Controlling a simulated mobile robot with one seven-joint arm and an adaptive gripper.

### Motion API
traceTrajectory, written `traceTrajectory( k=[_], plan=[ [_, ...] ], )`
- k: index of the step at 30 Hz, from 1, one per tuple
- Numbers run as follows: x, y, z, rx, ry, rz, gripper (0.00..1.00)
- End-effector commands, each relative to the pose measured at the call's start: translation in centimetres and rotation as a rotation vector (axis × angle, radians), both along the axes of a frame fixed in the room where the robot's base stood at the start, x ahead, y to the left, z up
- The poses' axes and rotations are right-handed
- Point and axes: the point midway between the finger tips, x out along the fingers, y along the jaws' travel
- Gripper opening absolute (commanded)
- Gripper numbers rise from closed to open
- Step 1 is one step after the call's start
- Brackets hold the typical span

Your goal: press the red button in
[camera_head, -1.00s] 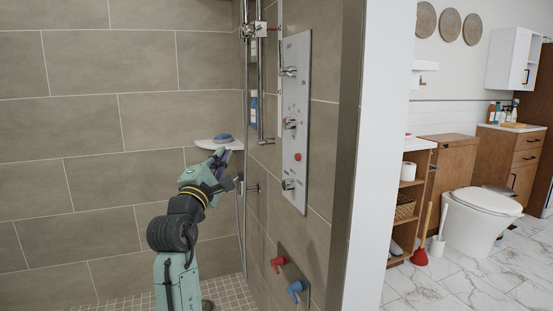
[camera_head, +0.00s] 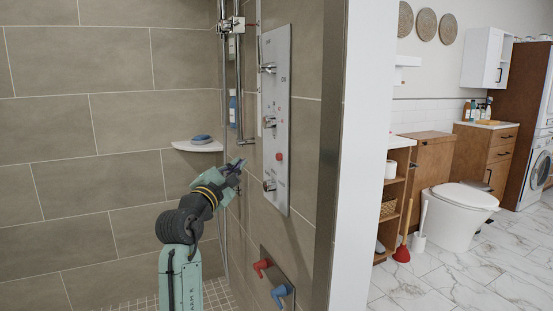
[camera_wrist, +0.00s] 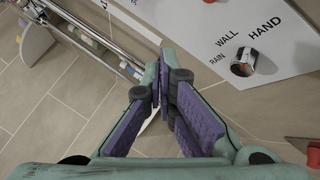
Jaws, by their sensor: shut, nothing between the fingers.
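The red button (camera_head: 279,156) is a small red spot on the white shower panel (camera_head: 275,60), below the middle knob and above the lowest knob. In the wrist view a bit of red (camera_wrist: 209,1) is cut off at the top edge, and I cannot tell if it is the button. My gripper (camera_head: 240,163) is shut and empty, to the left of the panel and apart from the button. In the wrist view its purple-padded fingers (camera_wrist: 164,82) meet, with the panel's chrome knob (camera_wrist: 243,62) to their right.
A corner shelf (camera_head: 197,146) with a blue object is behind my gripper. A chrome shower rail (camera_head: 237,80) runs beside the panel. Red (camera_head: 261,267) and blue (camera_head: 281,293) tap handles stick out below. A white wall end (camera_head: 355,150) stands to the right.

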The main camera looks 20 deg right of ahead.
Motion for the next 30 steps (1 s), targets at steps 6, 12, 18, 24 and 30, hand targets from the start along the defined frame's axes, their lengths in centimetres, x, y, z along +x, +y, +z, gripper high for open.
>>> traceTrajectory(
  k=[6,12,18,24,30],
  plan=[
    [0.1,-3.3,-0.1,0.002,0.001,-0.002,0.00],
    [0.2,-5.8,0.3,0.001,0.002,-0.003,0.00],
    [0.2,-7.1,0.1,0.001,0.001,-0.001,0.00],
    [0.3,-7.3,0.0,0.001,0.000,0.001,0.00],
    [0.2,-7.3,0.0,0.001,0.000,0.001,0.00]
  ],
)
